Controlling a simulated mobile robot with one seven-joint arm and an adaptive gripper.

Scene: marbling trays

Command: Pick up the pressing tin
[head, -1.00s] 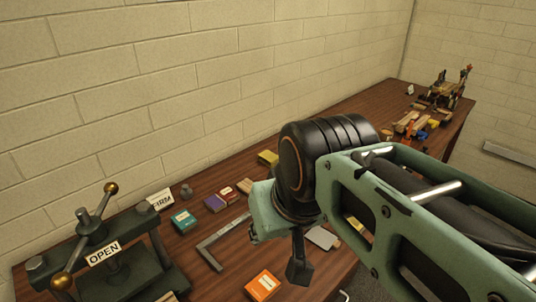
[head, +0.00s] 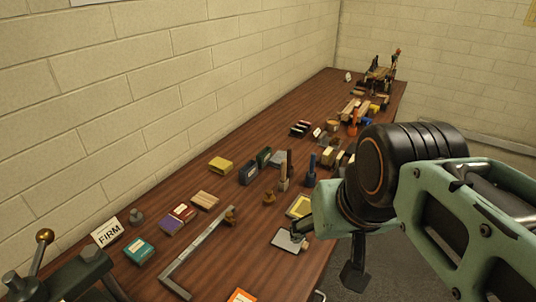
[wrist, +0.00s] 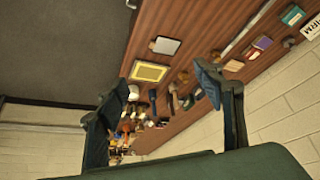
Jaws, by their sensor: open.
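I cannot tell for certain which object is the pressing tin. A flat grey-white rectangular piece (head: 290,241) lies near the table's right edge in the head view; it also shows at the top of the wrist view (wrist: 165,46). A yellow-framed flat piece (head: 299,206) lies just beyond it, and shows in the wrist view (wrist: 150,71). My gripper (head: 330,252) hangs by the table's right edge, with one finger near the grey-white piece. In the wrist view my gripper (wrist: 163,78) has its fingers wide apart with nothing between them.
Small boxes and blocks, including a teal box (head: 139,250) and a yellow block (head: 220,165), lie on the brown table (head: 240,262). A metal L-shaped square (head: 197,252), a FIRM sign (head: 107,232) and a dark press (head: 75,280) are nearer. Many items crowd the far end. A wall runs along the left.

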